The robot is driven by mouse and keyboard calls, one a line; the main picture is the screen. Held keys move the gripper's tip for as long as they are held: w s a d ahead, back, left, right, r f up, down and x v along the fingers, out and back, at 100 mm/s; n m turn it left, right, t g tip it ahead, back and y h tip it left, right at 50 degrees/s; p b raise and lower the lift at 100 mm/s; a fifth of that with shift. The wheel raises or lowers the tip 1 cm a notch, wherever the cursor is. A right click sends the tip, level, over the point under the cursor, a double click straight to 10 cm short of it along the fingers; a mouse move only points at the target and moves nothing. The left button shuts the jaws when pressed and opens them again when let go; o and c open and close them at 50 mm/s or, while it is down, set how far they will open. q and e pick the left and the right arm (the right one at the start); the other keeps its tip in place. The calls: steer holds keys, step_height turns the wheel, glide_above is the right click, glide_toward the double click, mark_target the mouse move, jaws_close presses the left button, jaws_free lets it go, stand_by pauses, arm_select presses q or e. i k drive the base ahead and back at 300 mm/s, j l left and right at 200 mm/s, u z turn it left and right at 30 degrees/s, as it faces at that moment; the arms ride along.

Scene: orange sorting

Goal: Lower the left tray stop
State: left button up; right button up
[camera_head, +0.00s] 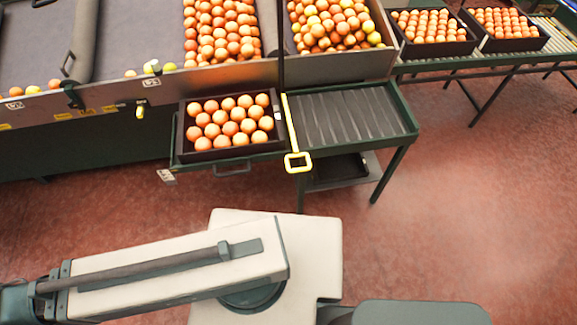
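A yellow bar (290,120) with a yellow loop handle (298,162) at its near end runs along the right side of a black tray (232,152), between the tray and the empty rollers. It looks like a tray stop; I cannot tell whether it is raised or lowered. The tray is filled with oranges (230,120) and sits on a green-framed stand below the sorting bench. Neither gripper shows. One of my arms (170,270) crosses the lower left, well short of the yellow handle.
An empty roller section (350,115) lies right of the bar, with a dark tray (340,168) beneath it. Loose oranges (335,20) fill bench channels behind. Two full trays (430,28) stand on a conveyor at upper right. Red floor (450,200) is clear at the right.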

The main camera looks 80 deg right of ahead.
mark_target(296, 153)
steer(key=z, duration=3)
steer(key=l, duration=0.1)
